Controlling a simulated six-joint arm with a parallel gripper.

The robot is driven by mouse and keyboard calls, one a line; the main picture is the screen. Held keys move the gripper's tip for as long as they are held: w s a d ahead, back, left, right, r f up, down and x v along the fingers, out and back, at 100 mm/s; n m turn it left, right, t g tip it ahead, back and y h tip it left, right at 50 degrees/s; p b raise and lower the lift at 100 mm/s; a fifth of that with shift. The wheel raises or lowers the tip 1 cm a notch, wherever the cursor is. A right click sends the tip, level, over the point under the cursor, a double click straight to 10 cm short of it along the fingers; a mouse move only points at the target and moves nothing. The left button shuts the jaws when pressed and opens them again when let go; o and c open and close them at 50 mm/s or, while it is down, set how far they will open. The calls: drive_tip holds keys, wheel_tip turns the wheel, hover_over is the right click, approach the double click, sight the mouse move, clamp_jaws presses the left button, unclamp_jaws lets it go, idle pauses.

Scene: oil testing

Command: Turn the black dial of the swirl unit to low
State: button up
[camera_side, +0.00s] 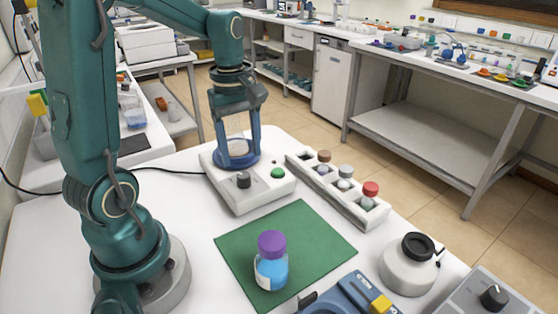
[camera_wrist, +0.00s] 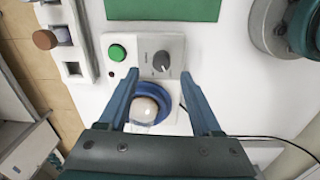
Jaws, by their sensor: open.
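The swirl unit (camera_side: 262,193) is a white box with a round blue platform (camera_side: 237,163) at its back, a black dial (camera_side: 243,180) and a green button (camera_side: 278,173) on its front. In the wrist view the dial (camera_wrist: 161,61) lies just beyond the gap between my fingertips, with the green button (camera_wrist: 117,52) to its left. Small marks beside the dial are too small to read, and I cannot tell its setting. My gripper (camera_wrist: 160,74) is open and empty, fingers pointing down above the blue platform (camera_wrist: 152,103). In the side view my gripper (camera_side: 238,148) appears behind the dial.
A white rack (camera_side: 335,200) with capped vials stands right of the unit. A green mat (camera_side: 230,245) with a purple-capped blue bottle (camera_side: 271,268) lies in front. A white round vessel (camera_side: 407,278) stands front right. A cable (camera_side: 160,169) runs left from the unit.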

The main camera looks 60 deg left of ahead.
sight(243, 174)
drive_tip(key=shift+a+f, duration=0.1)
drive_tip(key=shift+f, duration=2.55)
clamp_jaws()
